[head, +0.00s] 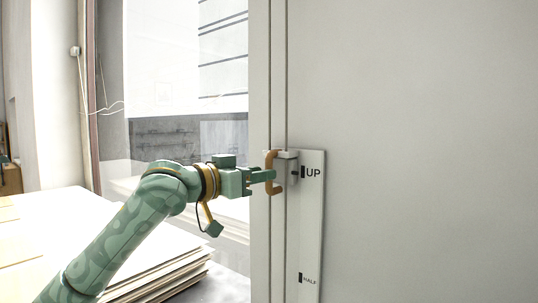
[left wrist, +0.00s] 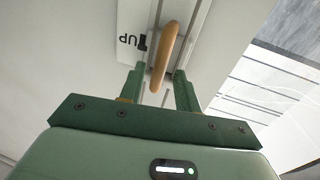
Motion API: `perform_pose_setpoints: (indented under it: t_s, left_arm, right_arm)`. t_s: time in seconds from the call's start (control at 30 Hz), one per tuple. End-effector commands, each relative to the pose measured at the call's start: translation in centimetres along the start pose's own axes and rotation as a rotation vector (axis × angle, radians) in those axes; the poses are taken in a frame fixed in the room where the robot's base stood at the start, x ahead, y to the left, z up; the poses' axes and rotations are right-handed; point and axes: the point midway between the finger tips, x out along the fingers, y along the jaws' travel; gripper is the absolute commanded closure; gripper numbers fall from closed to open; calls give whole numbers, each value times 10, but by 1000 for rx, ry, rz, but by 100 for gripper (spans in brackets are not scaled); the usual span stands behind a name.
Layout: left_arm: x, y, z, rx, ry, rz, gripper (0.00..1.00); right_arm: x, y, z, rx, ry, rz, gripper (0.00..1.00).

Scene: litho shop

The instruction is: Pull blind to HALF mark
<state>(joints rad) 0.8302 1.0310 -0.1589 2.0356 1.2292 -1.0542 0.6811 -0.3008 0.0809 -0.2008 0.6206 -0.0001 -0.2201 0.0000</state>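An orange-brown handle (head: 272,172) stands out from a white slider block (head: 288,167) on a vertical track, level with the UP mark (head: 312,173) on a white strip. The HALF mark (head: 308,279) is lower on the same strip. My left gripper (head: 270,176) is at the handle. In the left wrist view, its two fingers (left wrist: 160,82) are apart, with the handle (left wrist: 165,52) between them and gaps showing on both sides. The blind's fabric cannot be made out for certain. My right gripper is in neither view.
A pale wall (head: 430,150) fills the right side. A window (head: 185,70) is behind at the left. Stacked boards (head: 165,275) lie at lower left, below my left arm. The track (head: 277,240) below the handle looks clear.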

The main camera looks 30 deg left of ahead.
Motion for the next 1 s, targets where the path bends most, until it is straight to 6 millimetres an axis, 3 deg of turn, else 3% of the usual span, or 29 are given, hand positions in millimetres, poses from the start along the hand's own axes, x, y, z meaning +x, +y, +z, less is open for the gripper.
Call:
perform_pose_setpoints:
  t_s: [0.2,0.57,0.67,0.7,1.0]
  left_arm:
    - [29,0,-1,0,0,1,67]
    - [35,0,2,2,-2,0,67]
    - [35,0,2,2,-2,0,95]
    - [35,0,2,2,-2,-1,100]
    - [28,2,13,4,-3,0,100]
  right_arm:
    - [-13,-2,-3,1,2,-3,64]
    - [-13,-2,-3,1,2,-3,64]
    - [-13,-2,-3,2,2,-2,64]
    - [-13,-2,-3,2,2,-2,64]
    - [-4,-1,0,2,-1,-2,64]
